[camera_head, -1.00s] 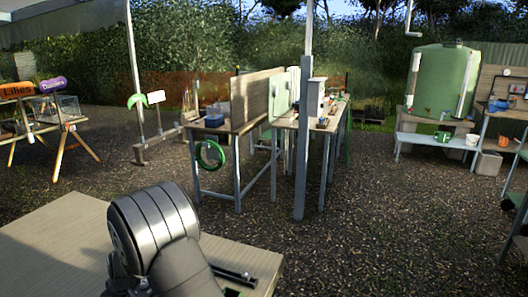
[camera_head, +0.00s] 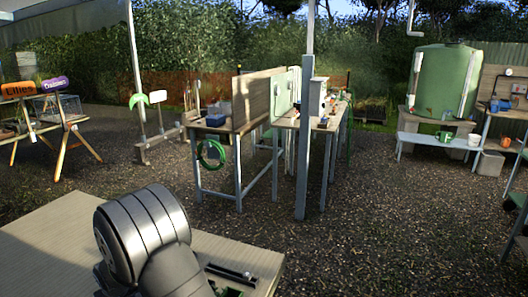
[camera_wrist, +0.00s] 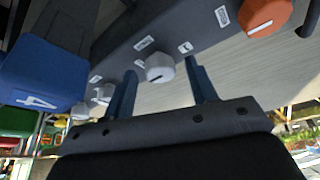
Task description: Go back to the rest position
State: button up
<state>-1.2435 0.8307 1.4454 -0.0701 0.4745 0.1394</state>
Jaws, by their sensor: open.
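My gripper (camera_wrist: 160,82) shows in the wrist view with its two blue-grey fingers spread apart. Nothing is held between them. Past the fingertips is a dark panel (camera_wrist: 150,30) with a white knob (camera_wrist: 160,67), an orange knob (camera_wrist: 266,17) and small white labels. I cannot tell whether the fingers touch the panel. In the head view my arm stands over the pale wooden table at the lower left, and the gripper itself is out of sight there.
A blue block marked 4 (camera_wrist: 42,75) is close at the left of the wrist view. The wooden table (camera_head: 45,235) carries dark rods (camera_head: 230,273) at its right edge. Beyond are workbenches (camera_head: 225,125), a coiled green hose (camera_head: 211,153) and a green tank (camera_head: 446,80). Open gravel lies between.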

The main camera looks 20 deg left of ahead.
jog(key=shift+m, duration=0.3)
